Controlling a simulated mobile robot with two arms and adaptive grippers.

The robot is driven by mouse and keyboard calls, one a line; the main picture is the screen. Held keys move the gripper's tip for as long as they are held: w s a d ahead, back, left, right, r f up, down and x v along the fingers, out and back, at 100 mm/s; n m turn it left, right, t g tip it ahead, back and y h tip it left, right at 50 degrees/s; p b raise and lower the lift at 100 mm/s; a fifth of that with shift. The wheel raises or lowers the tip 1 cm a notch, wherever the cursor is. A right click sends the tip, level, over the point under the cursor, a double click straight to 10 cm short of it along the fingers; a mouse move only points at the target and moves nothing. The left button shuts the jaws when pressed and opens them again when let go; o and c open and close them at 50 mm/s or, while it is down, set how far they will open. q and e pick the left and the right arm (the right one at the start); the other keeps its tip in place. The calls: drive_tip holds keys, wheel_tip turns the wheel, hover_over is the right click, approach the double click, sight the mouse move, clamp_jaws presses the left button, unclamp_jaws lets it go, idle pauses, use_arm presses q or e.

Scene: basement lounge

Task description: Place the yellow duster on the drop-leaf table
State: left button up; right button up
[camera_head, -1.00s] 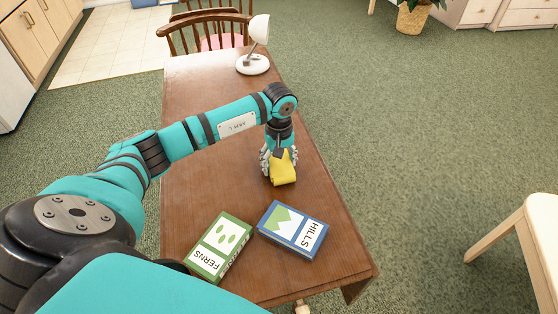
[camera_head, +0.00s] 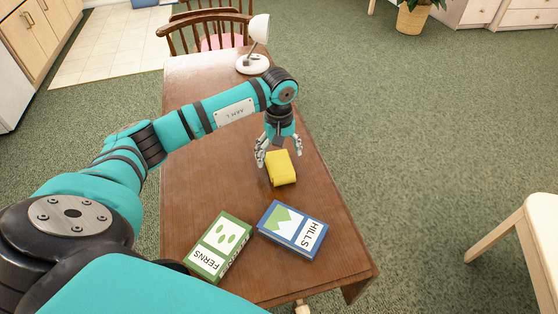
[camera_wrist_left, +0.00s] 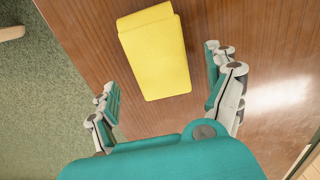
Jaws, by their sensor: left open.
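The yellow duster (camera_head: 281,169) lies on the brown drop-leaf table (camera_head: 200,180), behind the two boxes. It also shows in the left wrist view (camera_wrist_left: 156,55), flat on the wood and clear of the fingers. My left gripper (camera_head: 279,158) is open and empty just above and behind the duster. In the left wrist view, the fingers of my left gripper (camera_wrist_left: 166,90) are spread wide, with the duster beyond and between them. My right gripper is not in view.
A green FERNS box (camera_head: 219,247) and a blue HILLS box (camera_head: 293,230) lie near the table's front. A white lamp (camera_head: 252,64) stands at the far end, with a wooden chair (camera_head: 207,34) behind. A pale stool (camera_head: 530,240) is at the right. Open green carpet lies between.

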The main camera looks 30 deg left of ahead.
sight(279, 161)
use_arm(q)
wheel_tip(279, 161, up, 8)
drive_tip(key=shift+r, duration=0.15)
idle(0.4)
